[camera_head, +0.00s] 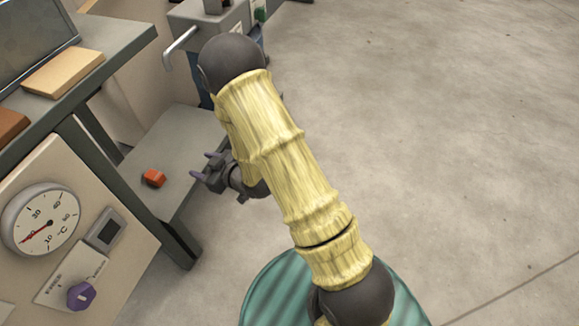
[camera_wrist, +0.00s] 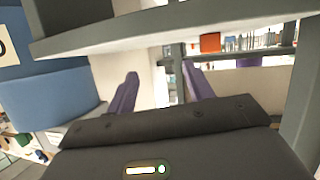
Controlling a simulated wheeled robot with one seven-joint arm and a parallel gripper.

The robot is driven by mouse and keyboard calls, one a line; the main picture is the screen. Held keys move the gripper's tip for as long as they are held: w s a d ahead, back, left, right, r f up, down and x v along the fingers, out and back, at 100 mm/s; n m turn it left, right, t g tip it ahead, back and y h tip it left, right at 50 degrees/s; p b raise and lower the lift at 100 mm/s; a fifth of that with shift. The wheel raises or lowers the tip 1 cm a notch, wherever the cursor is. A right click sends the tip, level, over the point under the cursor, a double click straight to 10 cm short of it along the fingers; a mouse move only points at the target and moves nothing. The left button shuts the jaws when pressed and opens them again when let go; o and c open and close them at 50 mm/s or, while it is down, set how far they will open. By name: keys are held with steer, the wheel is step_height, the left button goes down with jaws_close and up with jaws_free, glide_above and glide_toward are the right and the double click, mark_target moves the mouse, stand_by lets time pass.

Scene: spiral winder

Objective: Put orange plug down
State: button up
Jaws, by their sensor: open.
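The orange plug (camera_head: 153,178) is a small orange block resting on the low grey shelf (camera_head: 180,140) in the head view. My gripper (camera_head: 203,165) is to the right of the plug, apart from it, with its purple fingertips pointing left toward it. The gripper is open with nothing between the fingers, which also show spread in the wrist view (camera_wrist: 160,80). An orange patch shows beyond the right finger in the wrist view; I cannot tell whether it is the plug.
A panel with a round gauge (camera_head: 40,219) and a purple knob (camera_head: 81,295) stands at lower left. A higher grey counter (camera_head: 110,45) holds a tan block (camera_head: 63,73). A machine with a bent metal handle (camera_head: 179,50) stands behind. Open floor lies to the right.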

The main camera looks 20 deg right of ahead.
steer(key=s+d+r+m+g+h, duration=0.2)
steer(key=d+r+h, duration=0.15)
steer(key=d, duration=0.35)
steer(key=s+d+r+m+g+h, duration=0.1)
steer(key=d+r+m+h, duration=0.25)
steer(key=d, duration=0.25)
steer(key=s+d+r+m+g+h, duration=0.1)
steer(key=s+d+r+g, duration=0.1)
steer(key=s, duration=0.5)
steer(key=s+d+r+m+g, duration=0.2)
steer(key=s+d+r+g, duration=0.1)
steer(key=s, duration=0.4)
steer(key=shift+s+d+r+h, duration=0.15)
steer(key=shift+s+d+h, duration=0.1)
steer(key=shift+d+h, duration=0.25)
steer(key=shift+d, duration=0.1)
steer(key=w+r+p+v, duration=0.1)
steer(key=w+p+v, duration=0.3)
steer(key=p+v, duration=1.4)
steer(key=w+r+p+v, duration=0.1)
steer(key=w+p+v, duration=0.3)
steer(key=p+v, duration=1.3)
steer(key=w+d+r+p+v, duration=0.1)
steer(key=w+p+v, duration=0.4)
steer(key=p+v, duration=1.3)
steer(key=shift+r+p, duration=0.5)
steer(key=shift+p, duration=0.75)
steer(key=shift+a, duration=0.1)
